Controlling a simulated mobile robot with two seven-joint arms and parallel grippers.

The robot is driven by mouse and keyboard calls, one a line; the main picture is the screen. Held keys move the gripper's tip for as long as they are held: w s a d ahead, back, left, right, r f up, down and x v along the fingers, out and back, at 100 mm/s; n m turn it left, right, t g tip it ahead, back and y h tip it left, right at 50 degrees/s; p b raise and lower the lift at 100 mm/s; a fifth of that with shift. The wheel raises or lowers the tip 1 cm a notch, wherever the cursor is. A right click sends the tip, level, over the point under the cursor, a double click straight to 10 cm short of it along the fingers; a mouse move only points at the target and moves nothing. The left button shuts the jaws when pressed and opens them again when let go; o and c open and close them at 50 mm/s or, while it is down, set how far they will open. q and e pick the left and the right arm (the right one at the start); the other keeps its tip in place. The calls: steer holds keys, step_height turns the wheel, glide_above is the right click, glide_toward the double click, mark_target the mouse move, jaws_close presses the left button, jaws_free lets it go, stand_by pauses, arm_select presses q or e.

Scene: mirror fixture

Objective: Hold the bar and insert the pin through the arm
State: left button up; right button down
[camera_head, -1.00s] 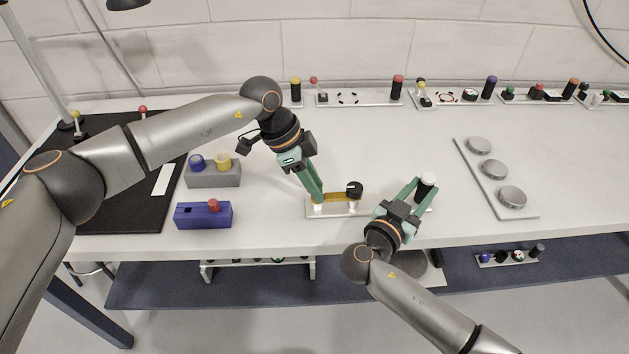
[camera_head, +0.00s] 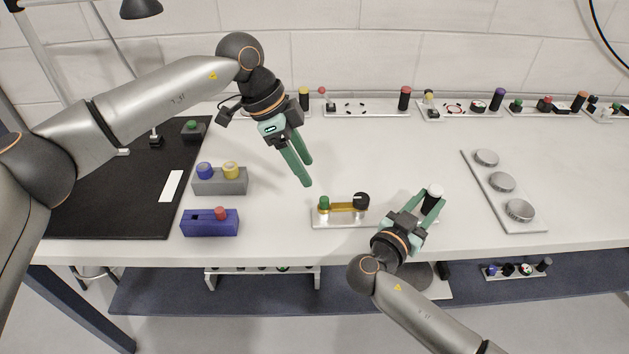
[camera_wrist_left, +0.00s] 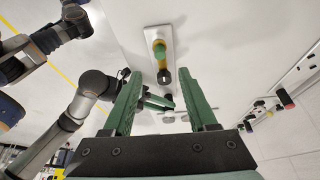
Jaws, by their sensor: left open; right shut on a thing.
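A light fixture plate (camera_head: 330,222) lies near the table's front edge. A yellow-gold arm (camera_head: 345,207) lies along it, with a black knob (camera_head: 361,201) at its right end. A green pin (camera_head: 324,203) stands at the arm's left end; how deep it sits I cannot tell. The left wrist view also shows the green pin (camera_wrist_left: 156,36) and yellow arm (camera_wrist_left: 158,53). My left gripper (camera_head: 308,174) is open and empty, raised above and left of the plate. My right gripper (camera_head: 430,202) is shut on a black bar (camera_head: 432,197) with a white top, right of the arm.
A grey block (camera_head: 219,188) with blue and yellow knobs and a blue block (camera_head: 208,229) with a red knob stand left. A plate with three metal discs (camera_head: 502,182) lies right. Several fixtures line the back. The middle of the table behind the plate is clear.

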arm_select(q)
steer(key=shift+v, duration=1.65)
